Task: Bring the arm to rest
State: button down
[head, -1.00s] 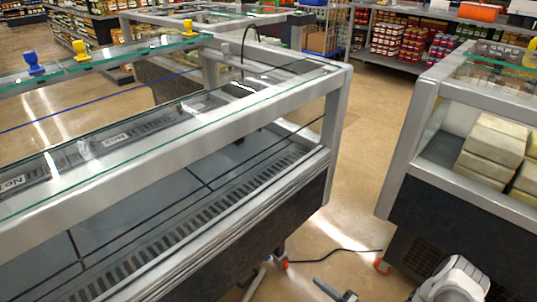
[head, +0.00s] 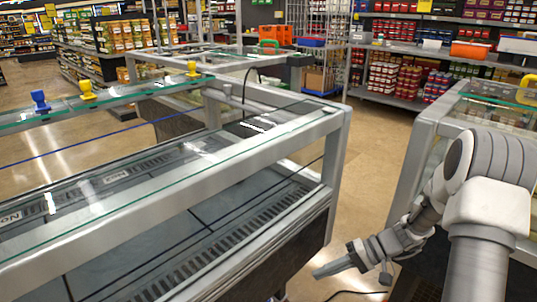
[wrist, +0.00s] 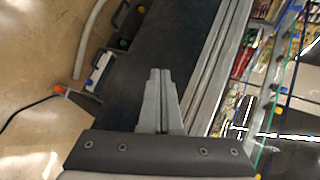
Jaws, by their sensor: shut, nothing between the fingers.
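My gripper (head: 322,270) hangs at the lower middle of the head view, its fingers pointing left toward the glass-topped display case (head: 262,152). The fingers are together and hold nothing. In the wrist view the closed fingers (wrist: 160,75) appear in front of a dark panel, with grey rails to their right. My white and grey arm reaches in from the right, bent at the elbow, in front of the second display case (head: 415,150). I cannot tell how much space lies between the fingertips and the dark panel.
An aisle of bare floor (head: 375,160) runs between the two cases. A black cable (head: 345,294) lies on the floor below the gripper. Stocked shelves (head: 395,75) stand behind. Blue and yellow knobs (head: 40,101) sit on the left case's rail.

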jog(key=s+r+t+h+p, duration=0.1)
jog(key=s+r+t+h, duration=0.2)
jog(key=s+r+h, duration=0.6)
jog(key=s+r+t+h, duration=0.25)
jog(key=s+r, duration=0.75)
jog(key=r, duration=0.7)
notch_tip(320, 180, up, 24)
jog(key=p, duration=2.4)
jog(key=shift+s+n, duration=0.15)
jog(key=shift+n, duration=0.15)
jog(key=shift+a+f, duration=0.15)
